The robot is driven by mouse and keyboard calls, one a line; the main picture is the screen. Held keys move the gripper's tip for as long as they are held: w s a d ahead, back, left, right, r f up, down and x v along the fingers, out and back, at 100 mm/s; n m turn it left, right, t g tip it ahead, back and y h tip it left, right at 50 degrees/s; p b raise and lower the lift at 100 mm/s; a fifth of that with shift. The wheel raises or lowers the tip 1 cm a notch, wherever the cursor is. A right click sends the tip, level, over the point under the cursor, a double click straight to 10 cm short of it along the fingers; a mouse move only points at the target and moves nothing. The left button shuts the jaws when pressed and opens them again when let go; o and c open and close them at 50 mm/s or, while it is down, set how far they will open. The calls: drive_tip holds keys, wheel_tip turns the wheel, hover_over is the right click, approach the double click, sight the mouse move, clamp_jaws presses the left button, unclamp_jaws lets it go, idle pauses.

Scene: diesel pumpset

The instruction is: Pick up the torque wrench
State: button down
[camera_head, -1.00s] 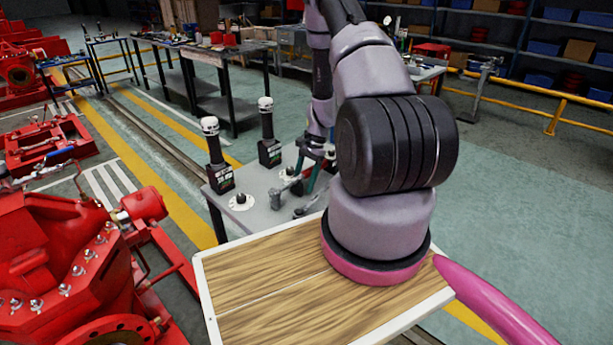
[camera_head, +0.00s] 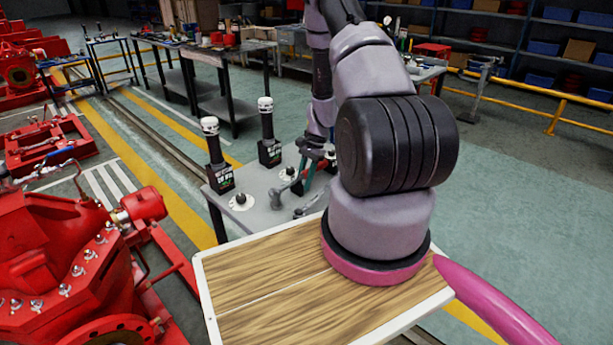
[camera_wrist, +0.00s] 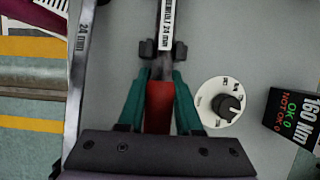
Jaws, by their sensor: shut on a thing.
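The torque wrench (camera_wrist: 167,18) shows in the wrist view as a narrow shaft with a white label, part of which reads 24 mm. A red length, apparently its handle, runs back between the green fingers. My gripper (camera_wrist: 164,48) is shut on it, with the dark fingertip pads at both sides of the shaft. The far end of the wrench is outside the wrist view. In the head view my gripper (camera_head: 312,167) is low over the small grey table, small and partly hidden by my arm.
A second long tool (camera_wrist: 78,75), also marked 24 mm, lies to the left. A round dial (camera_wrist: 222,102) and a black display box (camera_wrist: 291,118) are to the right. Two black upright devices (camera_head: 218,160) (camera_head: 268,138) stand on the grey table (camera_head: 262,212). Red pump machinery (camera_head: 70,255) fills the lower left.

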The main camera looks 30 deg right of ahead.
sight(304, 172)
idle(0.9)
wheel_tip(304, 172, up, 10)
drive_tip(key=shift+r, duration=0.1)
idle(0.4)
drive_tip(key=c, duration=1.5)
unclamp_jaws()
clamp_jaws()
